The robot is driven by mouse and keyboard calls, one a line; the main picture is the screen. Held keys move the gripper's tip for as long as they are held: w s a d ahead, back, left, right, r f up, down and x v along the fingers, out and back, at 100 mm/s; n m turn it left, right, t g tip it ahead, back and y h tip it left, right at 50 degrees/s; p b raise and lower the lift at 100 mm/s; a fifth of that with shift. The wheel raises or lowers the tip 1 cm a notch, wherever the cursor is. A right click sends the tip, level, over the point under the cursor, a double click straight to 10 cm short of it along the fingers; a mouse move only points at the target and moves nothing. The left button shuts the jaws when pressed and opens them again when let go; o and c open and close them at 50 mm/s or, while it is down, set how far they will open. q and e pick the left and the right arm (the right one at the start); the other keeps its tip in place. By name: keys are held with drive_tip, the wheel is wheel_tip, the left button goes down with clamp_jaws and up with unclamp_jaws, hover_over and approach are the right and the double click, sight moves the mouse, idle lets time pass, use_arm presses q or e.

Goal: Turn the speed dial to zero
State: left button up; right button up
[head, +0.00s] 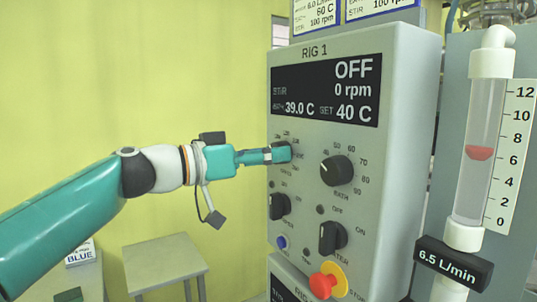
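The grey RIG 1 control box (400,170) stands at the centre right. Its display (325,90) reads OFF, 0 rpm, 39.0 C and SET 40 C. My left gripper (281,153) reaches in from the left, with its teal fingertips at the upper left dial position on the panel. The dial there is hidden behind the fingers; only parts of its printed scale show around them. I cannot tell how far the fingers are closed or where that dial points. A second black dial (336,170), with a scale up to 90, is to the right. My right gripper is not in view.
Below the dials are two black switches (332,237) (279,206), a blue button (281,242) and a red stop button on yellow (327,283). A flow tube (478,160) marked 6.5 L/min stands at right. A small stool (165,262) is lower left.

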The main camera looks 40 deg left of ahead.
use_arm(q)
drive_tip(key=c, duration=0.8)
drive_tip(key=shift+n, duration=0.4)
drive_tip(key=shift+f+n+t+y+b, duration=0.15)
drive_tip(key=shift+n+b, duration=0.3)
drive_tip(key=shift+n, duration=4)
drive_tip(key=shift+r+n+t+y+b, duration=0.2)
drive_tip(key=shift+n+b, duration=0.25)
drive_tip(key=shift+n, duration=4)
drive_tip(key=shift+d+f, duration=0.1)
drive_tip(key=shift+f, duration=0.15)
